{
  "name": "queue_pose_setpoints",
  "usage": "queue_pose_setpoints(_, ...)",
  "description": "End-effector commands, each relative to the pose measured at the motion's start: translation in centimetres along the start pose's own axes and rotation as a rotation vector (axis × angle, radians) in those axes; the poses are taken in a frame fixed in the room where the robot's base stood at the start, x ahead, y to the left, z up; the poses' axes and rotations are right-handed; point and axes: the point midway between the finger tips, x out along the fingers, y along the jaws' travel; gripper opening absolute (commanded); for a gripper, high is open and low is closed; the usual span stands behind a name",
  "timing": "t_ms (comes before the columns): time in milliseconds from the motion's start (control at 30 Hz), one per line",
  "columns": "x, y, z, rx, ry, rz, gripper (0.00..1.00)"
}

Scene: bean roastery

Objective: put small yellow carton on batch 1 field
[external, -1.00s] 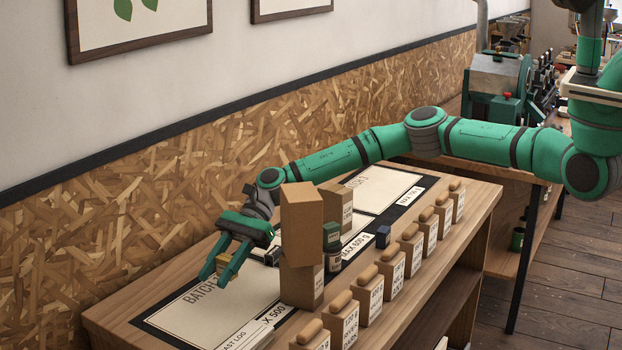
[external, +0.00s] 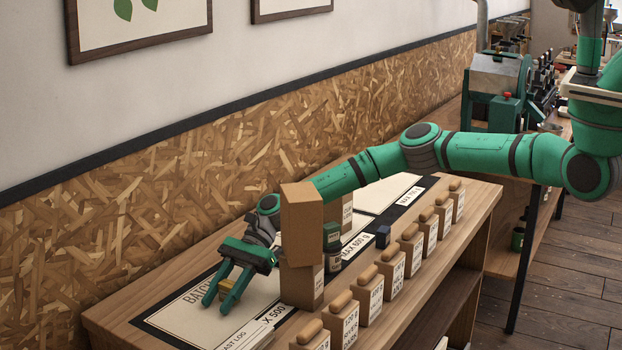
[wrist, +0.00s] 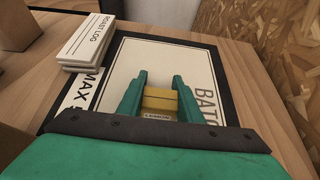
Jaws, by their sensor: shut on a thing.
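The small yellow carton (wrist: 160,102) sits between my gripper's two fingers in the wrist view, with part of a label showing on it. It also shows in the external view (external: 226,286), partly covered by a finger. My gripper (external: 222,298) is shut on the carton, low over the cream batch field (external: 184,318) at the near end of the black-edged board. The field's lettering reads "BATC…" in the wrist view (wrist: 204,72). I cannot tell whether the carton touches the field.
Tall brown boxes (external: 301,225) are stacked close to the right of my gripper. Small dark tins (external: 332,238) stand beside them. Several corked, labelled blocks (external: 370,296) line the front edge. A roast log stack (wrist: 92,42) lies beside the field.

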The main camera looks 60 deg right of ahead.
Motion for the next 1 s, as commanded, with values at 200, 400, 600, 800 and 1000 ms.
queue_pose_setpoints(200, 0.0, 0.0, 0.0, 0.0, 0.0, 0.0, 0.51)
queue_pose_setpoints(400, 0.0, 0.0, 0.0, 0.0, 0.0, 0.0, 0.51)
queue_pose_setpoints(600, -1.7, -0.1, 0.2, 0.001, -0.001, -0.002, 0.51)
queue_pose_setpoints(800, -5.7, -0.1, 0.2, 0.001, -0.001, -0.002, 0.51)
queue_pose_setpoints(1000, -9.4, -0.1, 0.2, 0.001, -0.001, -0.002, 0.51)
